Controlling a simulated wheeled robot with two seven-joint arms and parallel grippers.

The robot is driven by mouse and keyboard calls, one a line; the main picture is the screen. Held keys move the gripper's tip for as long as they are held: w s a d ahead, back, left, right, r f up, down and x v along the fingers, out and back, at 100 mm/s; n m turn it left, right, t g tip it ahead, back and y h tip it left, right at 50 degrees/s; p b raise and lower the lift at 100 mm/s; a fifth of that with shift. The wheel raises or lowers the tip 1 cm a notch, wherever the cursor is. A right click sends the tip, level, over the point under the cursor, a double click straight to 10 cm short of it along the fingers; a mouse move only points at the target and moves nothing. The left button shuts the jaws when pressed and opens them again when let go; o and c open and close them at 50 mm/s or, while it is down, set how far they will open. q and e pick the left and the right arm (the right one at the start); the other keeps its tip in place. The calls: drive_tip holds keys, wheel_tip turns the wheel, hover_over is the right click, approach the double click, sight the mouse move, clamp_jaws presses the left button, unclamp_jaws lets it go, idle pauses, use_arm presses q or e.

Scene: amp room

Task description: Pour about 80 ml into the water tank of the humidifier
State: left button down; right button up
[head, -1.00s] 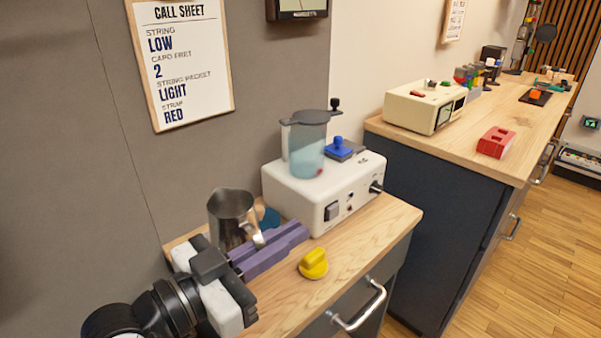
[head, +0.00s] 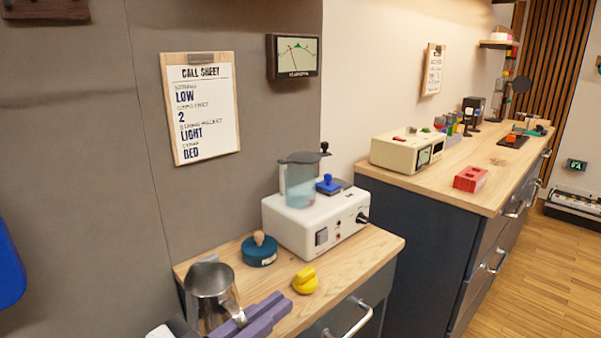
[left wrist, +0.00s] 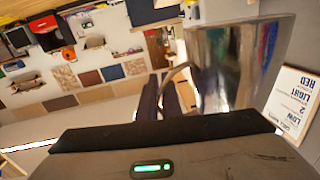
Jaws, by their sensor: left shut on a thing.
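The humidifier (head: 290,228) is a white box on the wooden counter, with switches and a dark knob on its front. Its clear bluish water tank (head: 299,187) stands on top with a dark grey lid over it. A shiny steel pitcher (head: 207,283) is at the lower left of the head view, roughly upright. My left gripper (head: 250,318), with purple fingers, is shut on its handle. The left wrist view shows the pitcher's steel wall (left wrist: 232,65) close beside the fingers (left wrist: 165,95). The pitcher's contents cannot be made out. My right gripper is not in view.
A blue round object with a wooden knob (head: 259,250) and a yellow knob-like piece (head: 305,281) lie on the counter (head: 345,268) before the humidifier. A blue-handled piece (head: 328,185) sits beside the tank. A call sheet (head: 201,110) hangs behind.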

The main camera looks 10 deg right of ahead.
use_arm(q)
drive_tip(key=s+a+f+n+t+y, duration=0.3)
drive_tip(key=s+a+f+n+y, duration=0.1)
drive_tip(key=a, duration=0.6)
drive_tip(key=s+a+f+n+t+y, duration=0.3)
drive_tip(key=s+a+f+n+y, duration=0.1)
drive_tip(key=a+y, duration=0.5)
drive_tip(key=shift+s+a+f+n+y, duration=0.15)
drive_tip(key=shift+a+f+n+y, duration=0.15)
drive_tip(key=shift+a+f+n, duration=0.55)
